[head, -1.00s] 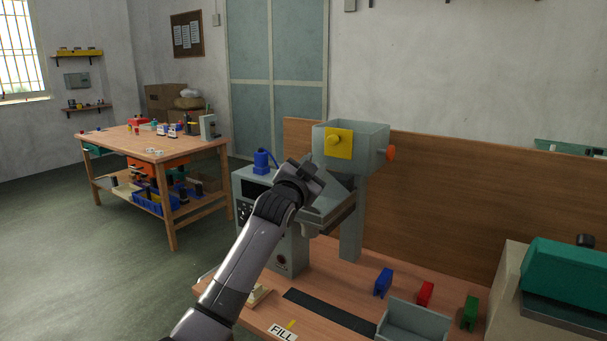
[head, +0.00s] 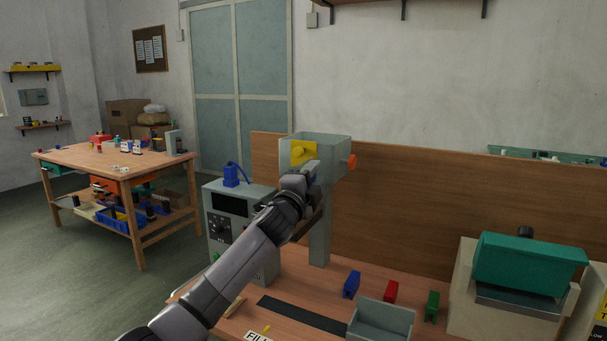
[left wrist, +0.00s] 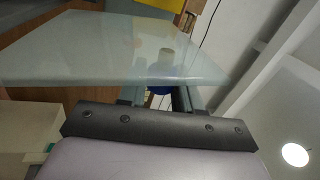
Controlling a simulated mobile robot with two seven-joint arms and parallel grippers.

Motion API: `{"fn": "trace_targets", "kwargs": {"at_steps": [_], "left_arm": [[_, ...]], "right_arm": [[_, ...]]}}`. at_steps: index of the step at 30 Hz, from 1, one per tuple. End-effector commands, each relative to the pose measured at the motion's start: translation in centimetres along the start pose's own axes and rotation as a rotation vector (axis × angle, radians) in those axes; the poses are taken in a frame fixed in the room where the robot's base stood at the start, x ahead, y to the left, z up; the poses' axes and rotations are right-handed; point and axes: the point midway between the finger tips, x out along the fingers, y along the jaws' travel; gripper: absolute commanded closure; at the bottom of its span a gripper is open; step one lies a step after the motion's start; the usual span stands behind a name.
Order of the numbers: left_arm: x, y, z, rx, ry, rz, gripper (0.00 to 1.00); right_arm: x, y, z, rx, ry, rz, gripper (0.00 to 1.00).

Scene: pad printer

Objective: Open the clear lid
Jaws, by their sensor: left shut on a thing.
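The clear lid (left wrist: 110,50) is a translucent pane across the upper part of the left wrist view. Its near edge passes just in front of my fingers. My left gripper (head: 308,180) is in front of the grey printer, just below the yellow plate (head: 298,152) on its upper box (head: 338,158). It also shows in the left wrist view (left wrist: 165,98), shut on the lid near that edge. In the head view my gripper and forearm hide the lid and the middle of the printer. My right gripper is not in view.
Blue (head: 351,284), red (head: 390,291) and green (head: 432,306) pieces stand on the bench, behind a grey tray (head: 383,322).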

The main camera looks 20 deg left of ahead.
Motion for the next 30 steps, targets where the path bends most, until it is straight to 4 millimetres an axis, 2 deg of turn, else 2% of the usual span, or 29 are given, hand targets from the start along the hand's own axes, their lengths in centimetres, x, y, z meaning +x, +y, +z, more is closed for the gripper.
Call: {"fn": "trace_targets", "kwargs": {"at_steps": [12, 27, 28, 29, 30], "left_arm": [[-0.2, 0.6, -1.7, 0.154, 0.039, -0.003, 1.00], [-0.2, 0.7, -1.8, 0.167, 0.043, -0.002, 1.00], [-0.2, 0.7, -1.8, 0.167, 0.043, -0.002, 0.57], [-0.2, 0.7, -1.8, 0.167, 0.043, -0.002, 0.47], [-0.2, 0.7, -1.8, 0.167, 0.042, -0.002, 0.45]], "right_arm": [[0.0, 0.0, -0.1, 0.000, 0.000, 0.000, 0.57], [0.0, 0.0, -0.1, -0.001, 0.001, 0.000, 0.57], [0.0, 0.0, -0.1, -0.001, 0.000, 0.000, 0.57], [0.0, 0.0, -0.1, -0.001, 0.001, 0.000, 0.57], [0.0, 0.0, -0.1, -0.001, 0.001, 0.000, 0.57]]}}
